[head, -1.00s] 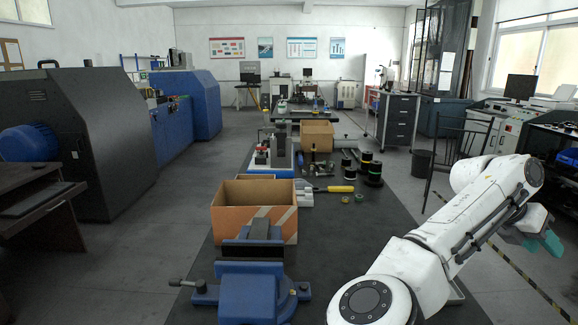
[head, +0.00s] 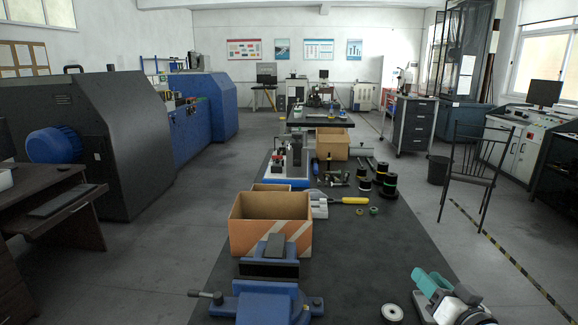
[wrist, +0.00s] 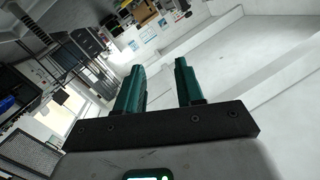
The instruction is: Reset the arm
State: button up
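My gripper (head: 432,283) is low at the right front of the head view, over or beside the dark bench top (head: 400,240). Its fingers are teal. In the wrist view my gripper (wrist: 158,70) has its two teal fingers standing apart with a clear gap and nothing between them. The wrist camera looks out at a tilted view of the room, with white wall and window. Most of my arm is below the head view's lower edge.
A blue vise (head: 268,300) stands at the bench front, with an open cardboard box (head: 270,235) behind it. Black spools (head: 388,184), a yellow-handled tool (head: 352,200) and a second box (head: 334,147) lie farther back. A metal chair (head: 470,170) stands right of the bench.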

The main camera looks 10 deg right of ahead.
jog(key=s+a+f+n+g+y+p, duration=0.1)
jog(key=s+a+f+n+g, duration=0.15)
jog(key=s+f+g, duration=0.35)
jog(key=s+a+f+n+g, duration=0.1)
jog(key=s+a+f, duration=0.35)
jog(key=f, duration=0.35)
jog(key=s+a+f+g, duration=0.2)
jog(key=s+f+g, duration=0.2)
jog(key=s, duration=0.6)
jog(key=s+a+f+n+g+p, duration=0.1)
jog(key=s+f+g, duration=0.3)
jog(key=s, duration=0.7)
jog(key=shift+s+a, duration=0.2)
jog(key=shift+a, duration=0.4)
